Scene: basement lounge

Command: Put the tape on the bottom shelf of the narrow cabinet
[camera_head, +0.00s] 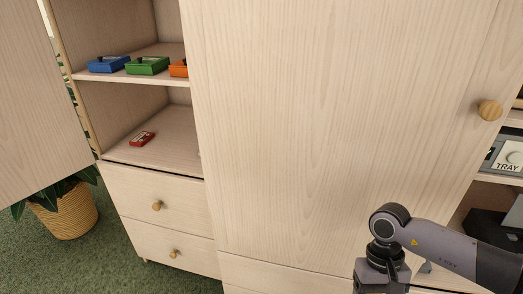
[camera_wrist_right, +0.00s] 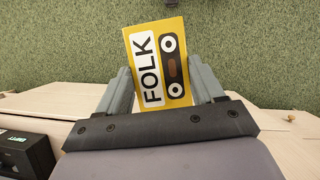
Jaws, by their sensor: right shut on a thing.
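The yellow tape (camera_wrist_right: 150,62), a cassette marked FOLK, is held between the two fingers of my right gripper (camera_wrist_right: 161,78) in the right wrist view. Green carpet lies beyond it. In the head view my right arm is at the lower right, in front of the cabinet; its fingers and the tape are out of that frame. The open cabinet section (camera_head: 133,77) is at the left, its door swung left. Its bottom shelf (camera_head: 172,149) holds a small red cassette (camera_head: 142,139) and has bare room around it. My left gripper is not in view.
Blue (camera_head: 108,64), green (camera_head: 147,65) and orange (camera_head: 178,68) boxes sit on the shelf above. The open door (camera_head: 40,110) stands at the left, above a potted plant (camera_head: 62,212). A large shut door (camera_head: 320,110) fills the middle. Shelves with a TRAY label (camera_head: 508,167) are at the right.

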